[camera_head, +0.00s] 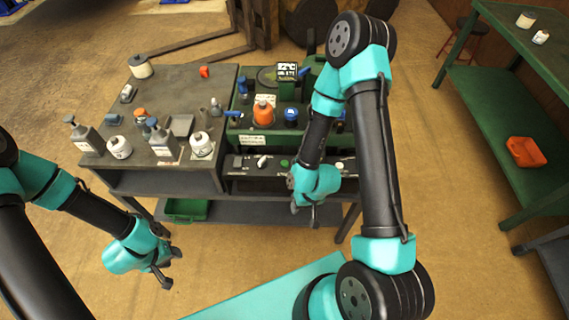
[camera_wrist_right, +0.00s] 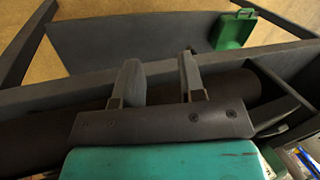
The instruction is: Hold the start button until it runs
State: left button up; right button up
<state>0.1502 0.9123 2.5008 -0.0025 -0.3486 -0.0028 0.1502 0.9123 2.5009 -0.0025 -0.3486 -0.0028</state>
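The control panel (camera_head: 250,163) runs along the front of the green machine on the bench. A green button (camera_head: 284,163) and a pale lever-like switch (camera_head: 262,161) show on it; I cannot read any start label. My right gripper (camera_head: 305,211) is in front of and below the panel, to the right of the green button and apart from it. In the right wrist view its two fingers (camera_wrist_right: 160,82) stand apart with nothing between them. My left gripper (camera_head: 170,266) is open and empty over the floor at the lower left. My right arm hides part of the panel's right side.
Bottles and cans crowd the grey bench top (camera_head: 190,85). An orange-capped container (camera_head: 263,113) and a blue cap (camera_head: 291,115) are on the green machine. A green tray (camera_head: 187,210) sits on the lower shelf, also in the right wrist view (camera_wrist_right: 233,31).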

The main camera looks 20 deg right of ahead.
grip_shut()
dwell(1.4)
